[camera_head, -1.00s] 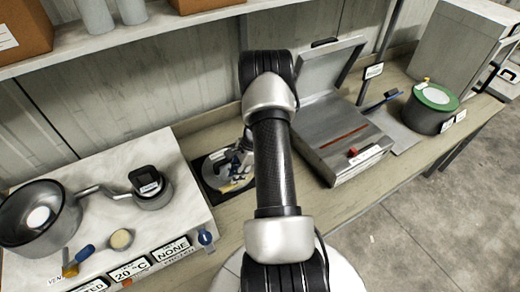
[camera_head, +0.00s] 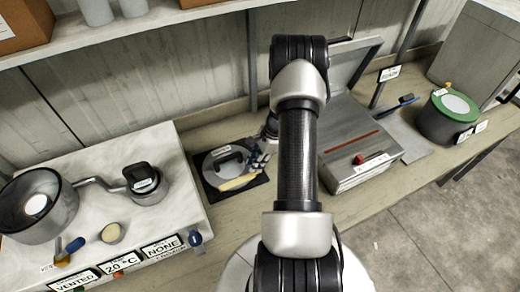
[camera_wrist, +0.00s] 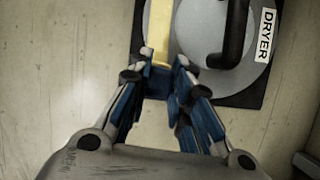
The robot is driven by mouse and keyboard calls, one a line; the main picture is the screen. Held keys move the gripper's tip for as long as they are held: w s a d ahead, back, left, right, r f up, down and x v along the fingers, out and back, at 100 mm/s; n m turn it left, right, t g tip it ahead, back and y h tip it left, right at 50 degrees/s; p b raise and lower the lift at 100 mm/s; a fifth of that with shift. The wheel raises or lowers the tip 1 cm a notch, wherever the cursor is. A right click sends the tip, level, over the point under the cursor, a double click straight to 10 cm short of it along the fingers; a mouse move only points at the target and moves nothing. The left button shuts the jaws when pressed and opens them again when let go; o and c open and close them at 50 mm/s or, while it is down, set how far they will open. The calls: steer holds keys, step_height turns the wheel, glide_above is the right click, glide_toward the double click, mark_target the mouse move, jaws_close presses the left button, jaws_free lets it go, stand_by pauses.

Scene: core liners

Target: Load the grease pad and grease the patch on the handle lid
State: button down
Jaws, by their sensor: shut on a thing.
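My gripper (camera_head: 262,155) is at the right edge of a grey round lid (camera_head: 212,172) with a dark arched handle, which lies on a black square mat. In the wrist view my fingers (camera_wrist: 163,68) are closed on a pale yellow strip (camera_wrist: 160,28). The strip (camera_head: 236,183) extends over the lid's lower part in the head view; whether it touches the lid I cannot tell. The lid (camera_wrist: 200,30) has a "DRYER" label beside its handle. I cannot make out a grease patch on it, nor identify the grease pad for certain.
A grey hinged box (camera_head: 350,150) stands open right of my arm. A green-rimmed tin (camera_head: 452,105) and another brush are farther right.

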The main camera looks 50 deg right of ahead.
steer(key=shift+w+a+r+p, duration=0.1)
steer(key=shift+a+r+p, duration=0.15)
steer(key=shift+r, duration=0.3)
steer(key=shift+a+r+p, duration=0.1)
steer(key=shift+r+p, duration=0.15)
steer(key=shift+r, duration=0.3)
steer(key=shift+d+r+p, duration=0.15)
steer(key=shift+r+p, duration=0.35)
steer(key=shift+r, duration=0.2)
steer(key=shift+r+p, duration=0.85)
steer(key=shift+r, duration=0.55)
